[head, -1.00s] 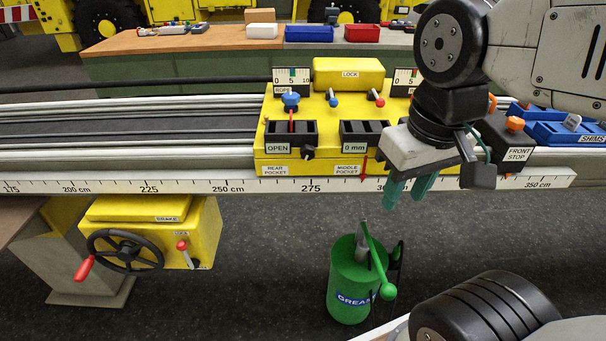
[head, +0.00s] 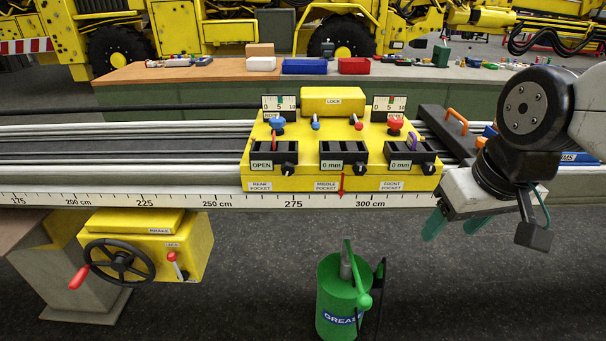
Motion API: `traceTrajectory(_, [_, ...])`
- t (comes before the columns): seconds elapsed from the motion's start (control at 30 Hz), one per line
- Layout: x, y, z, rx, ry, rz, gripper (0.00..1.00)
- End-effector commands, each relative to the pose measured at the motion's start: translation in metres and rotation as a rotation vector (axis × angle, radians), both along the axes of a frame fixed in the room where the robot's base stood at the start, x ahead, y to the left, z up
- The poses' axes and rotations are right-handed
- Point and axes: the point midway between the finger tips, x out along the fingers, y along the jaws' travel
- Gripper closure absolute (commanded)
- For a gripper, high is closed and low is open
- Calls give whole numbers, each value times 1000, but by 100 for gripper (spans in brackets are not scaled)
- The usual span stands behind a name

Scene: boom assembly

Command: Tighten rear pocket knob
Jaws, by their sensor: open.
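The yellow carriage block (head: 300,183) sits on the rail and carries three dark pockets. The rear pocket (head: 265,160) is at the left, with an "OPEN" label on its front. Its small black knob (head: 289,170) is on the front right of that pocket. The middle and front pockets both show "0 mm", and each has a similar black knob, the middle one (head: 362,168) and the front one (head: 428,166). My gripper (head: 455,228) is open and empty, with green fingers pointing down in front of the rail, to the right of the block and well apart from the rear knob.
A green grease can (head: 334,305) stands on the floor below the rail. A brake box with a black handwheel (head: 122,262) is at the lower left. Blue, red and white bins lie on the back bench (head: 215,72). The space in front of the block is clear.

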Motion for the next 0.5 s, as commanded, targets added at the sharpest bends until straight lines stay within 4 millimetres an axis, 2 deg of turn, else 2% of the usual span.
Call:
traceTrajectory(0.03, [30, 15, -6, 13, -51, 52, 41])
traceTrajectory(0.2, [131, 70, -25, 36, -303, 205, 41])
traceTrajectory(0.4, [226, 135, -54, -11, -607, 315, 41])
traceTrajectory(0.5, [261, 163, -73, -72, -755, 349, 41])
